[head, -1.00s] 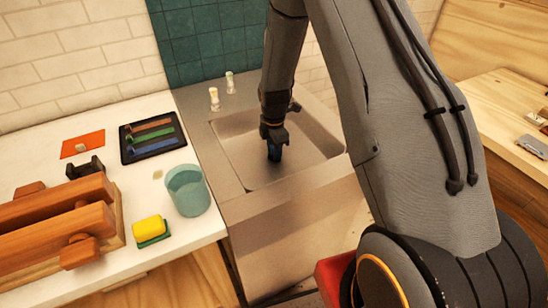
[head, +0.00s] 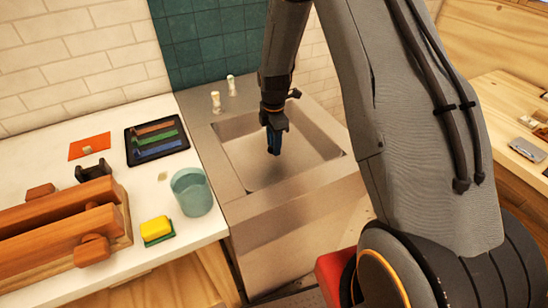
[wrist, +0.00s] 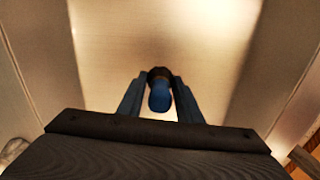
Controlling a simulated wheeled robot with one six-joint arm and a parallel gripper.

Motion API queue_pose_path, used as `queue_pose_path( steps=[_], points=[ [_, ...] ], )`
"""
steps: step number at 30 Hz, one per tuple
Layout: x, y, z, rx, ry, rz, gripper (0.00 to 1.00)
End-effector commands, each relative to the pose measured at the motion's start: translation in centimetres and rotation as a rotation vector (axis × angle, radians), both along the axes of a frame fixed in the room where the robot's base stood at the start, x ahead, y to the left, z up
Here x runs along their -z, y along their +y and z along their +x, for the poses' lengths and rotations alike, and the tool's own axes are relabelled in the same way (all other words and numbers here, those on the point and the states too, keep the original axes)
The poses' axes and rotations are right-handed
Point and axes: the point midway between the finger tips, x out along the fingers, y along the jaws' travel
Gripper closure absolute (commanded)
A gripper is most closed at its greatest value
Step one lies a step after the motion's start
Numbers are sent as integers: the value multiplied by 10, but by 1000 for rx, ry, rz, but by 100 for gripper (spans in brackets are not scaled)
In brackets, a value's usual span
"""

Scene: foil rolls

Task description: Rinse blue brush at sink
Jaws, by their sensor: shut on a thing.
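My gripper (head: 274,139) points down over the basin of the steel sink (head: 240,172) in the head view. It is shut on the blue brush (wrist: 159,97), whose rounded blue end shows between the two fingers in the wrist view. In the head view the brush is mostly hidden by the fingers. The basin floor lies below the brush, and no water stream is visible. Two pale tap handles (head: 216,101) stand on the sink's back left rim.
On the white counter (head: 110,262) left of the sink are a teal cup (head: 190,193), a yellow sponge (head: 155,228), a black tray (head: 157,156) with coloured strips, an orange card (head: 89,145) and a wooden press-like frame (head: 60,220). A wooden bench (head: 510,120) stands at the right.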

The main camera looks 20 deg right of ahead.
Motion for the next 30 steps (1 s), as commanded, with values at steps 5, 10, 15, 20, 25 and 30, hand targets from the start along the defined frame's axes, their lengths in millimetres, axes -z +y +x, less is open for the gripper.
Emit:
queue_pose_path(
  steps=[5,10,15,20,25,30],
  points=[
    [-15,0,0,0,-1,0,90],
    [-27,0,0,0,-1,0,91],
    [-39,0,0,0,-1,0,91],
    [-51,0,0,0,0,0,91],
    [-63,0,0,0,-1,0,91],
    [-75,0,0,0,0,0,91]
  ],
)
